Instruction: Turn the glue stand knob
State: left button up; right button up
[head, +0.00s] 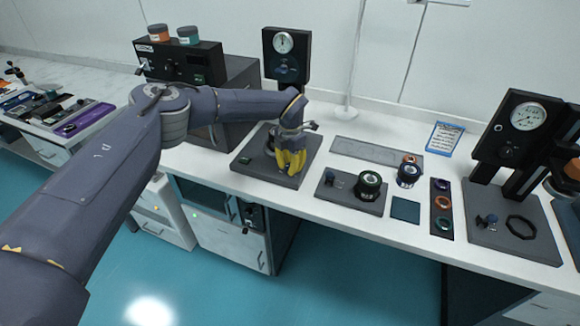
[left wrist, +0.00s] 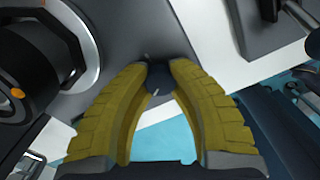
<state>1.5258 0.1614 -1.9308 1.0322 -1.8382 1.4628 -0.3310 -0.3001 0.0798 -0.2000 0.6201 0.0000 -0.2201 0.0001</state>
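The stand (head: 289,70) with a round dial stands at the back middle of the bench, on a dark grey base plate (head: 250,160). My left gripper (head: 291,168), with yellow fingers, points down over this base plate and hides the knob in the head view. In the left wrist view, a small dark blue knob (left wrist: 159,82) sits between the tips of my left gripper (left wrist: 160,68). The fingers curve in and look closed on it, one at each side. My right gripper is not in view.
A dark box-shaped device (head: 190,62) with two jars on top stands left of the stand. To the right are a plate (head: 350,198) with a dark green-black round part and a similar dial stand (head: 520,120). A cabinet (head: 225,235) is below the bench.

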aim_at(290, 165)
pick_arm(q)
jog(key=o, duration=0.6)
jog(key=shift+o, duration=0.2)
notch_tip(290, 165, up, 12)
dwell(0.3)
